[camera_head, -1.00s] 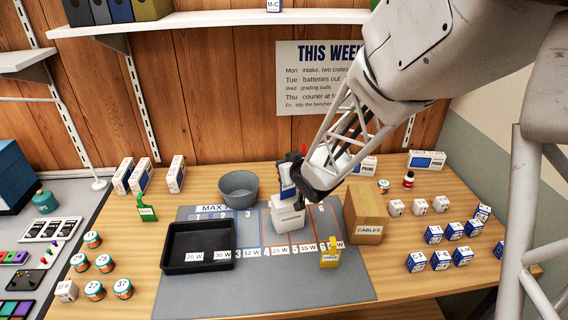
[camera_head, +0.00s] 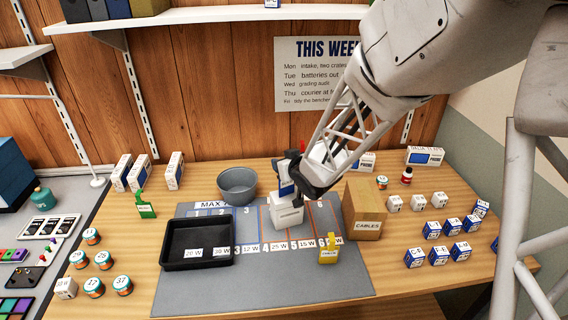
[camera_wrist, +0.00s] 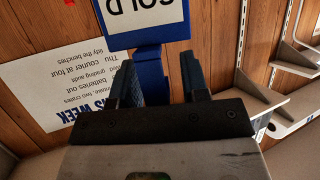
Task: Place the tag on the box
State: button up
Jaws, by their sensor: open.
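A blue-and-white SOLD tag (camera_wrist: 145,18) fills the top of the wrist view, upside down there. Its blue tab (camera_wrist: 151,72) lies between the two fingers of my gripper (camera_wrist: 160,78), with gaps beside it. In the head view the tag (camera_head: 286,189) is small and partly hidden by my dark gripper (camera_head: 297,172). My gripper is open around the tab. A white box (camera_head: 286,212) stands on the grey mat directly below the tag. I cannot tell whether they touch. A brown CABLES box (camera_head: 366,212) stands to the right.
A black tray (camera_head: 198,263), a grey bowl (camera_head: 238,186) and a yellow tag (camera_head: 328,251) are around the mat (camera_head: 270,281). A green tag (camera_head: 146,207) stands left. Several small blue-and-white boxes (camera_head: 438,256) stand right. The front of the mat is clear.

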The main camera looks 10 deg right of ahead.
jog(key=shift+r, duration=0.15)
jog(key=v, duration=1.2)
jog(key=shift+d, duration=0.1)
jog(key=shift+d, duration=0.1)
dwell(0.6)
jog(key=s+d+r+m+g+h, duration=0.45)
jog(key=s+d+h, duration=0.2)
jog(key=s, duration=0.45)
jog(key=s+r+g, duration=0.1)
jog(key=s+g, duration=0.1)
jog(key=s, duration=0.6)
jog(key=s+r+g+y, duration=0.1)
jog(key=s+g, duration=0.2)
jog(key=s, duration=0.5)
jog(key=shift+a+r, duration=0.35)
jog(key=shift+a, duration=0.1)
